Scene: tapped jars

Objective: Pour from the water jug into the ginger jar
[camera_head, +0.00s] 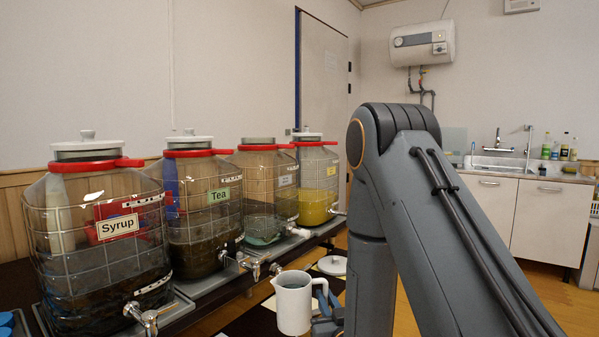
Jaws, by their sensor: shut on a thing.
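A white jug (293,305) with a handle on its right stands upright in front of the jars, at the bottom middle. My gripper (322,322) is shut on the jug at its handle side, partly hidden by my arm. Its contents are hard to make out. The third jar (268,190) from the left has a grey neck with no knobbed lid on it and a little clear liquid low down; its small label is too small to read. The fourth jar (318,190) holds yellow liquid, and its yellow label is also unreadable. I cannot tell which is the ginger jar.
The syrup jar (95,240) and tea jar (204,210) stand at left, lidded, with taps facing front. A white lid (332,265) lies right of the third jar's tap. A sink counter (510,205) and water heater (422,43) are at the back right.

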